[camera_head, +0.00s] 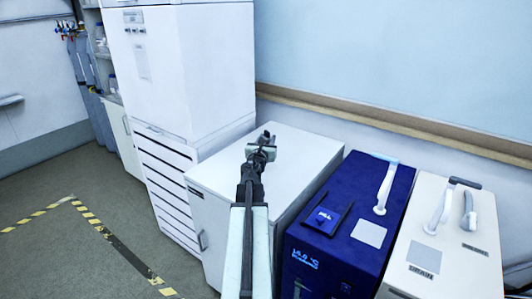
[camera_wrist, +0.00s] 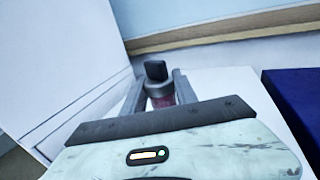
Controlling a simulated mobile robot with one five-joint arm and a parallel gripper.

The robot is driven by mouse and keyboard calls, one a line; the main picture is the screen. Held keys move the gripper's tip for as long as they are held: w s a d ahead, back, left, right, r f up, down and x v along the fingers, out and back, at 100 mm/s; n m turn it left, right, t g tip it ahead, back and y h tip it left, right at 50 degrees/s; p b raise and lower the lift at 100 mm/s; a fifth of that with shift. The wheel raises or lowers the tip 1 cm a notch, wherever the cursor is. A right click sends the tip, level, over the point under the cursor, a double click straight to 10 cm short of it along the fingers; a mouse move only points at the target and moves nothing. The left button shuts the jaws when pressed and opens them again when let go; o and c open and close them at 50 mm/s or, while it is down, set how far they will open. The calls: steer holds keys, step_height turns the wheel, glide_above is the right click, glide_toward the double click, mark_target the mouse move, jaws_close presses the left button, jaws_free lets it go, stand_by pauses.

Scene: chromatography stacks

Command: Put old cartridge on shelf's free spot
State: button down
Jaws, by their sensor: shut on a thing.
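My gripper (camera_head: 262,146) is at the end of the extended arm, over the white cabinet top in the head view. In the wrist view, my gripper (camera_wrist: 159,90) is shut on a small upright cartridge (camera_wrist: 157,72). The cartridge has a dark cap, a grey collar and a reddish body between the two grey fingers. Its lower part is hidden behind the dark bar of my gripper. In the head view it is too small to make out. An open shelf (camera_head: 101,52) with bottles shows at the far left back; I cannot tell a free spot on it.
The low white cabinet (camera_head: 311,156) has a bare top. A tall white instrument stack (camera_head: 215,75) stands left of it. A blue unit (camera_head: 346,249) and a cream unit (camera_head: 455,262), both with hoses on top, stand to the right. Open floor (camera_head: 50,260) lies at left.

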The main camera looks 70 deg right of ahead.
step_height(320, 180, down, 3)
steer(key=shift+f+b, duration=0.2)
steer(key=shift+b, duration=0.8)
steer(key=shift+r, duration=0.25)
steer(key=shift+f, duration=0.25)
steer(key=c, duration=0.9)
jaws_free()
steer(key=shift+c, duration=0.2)
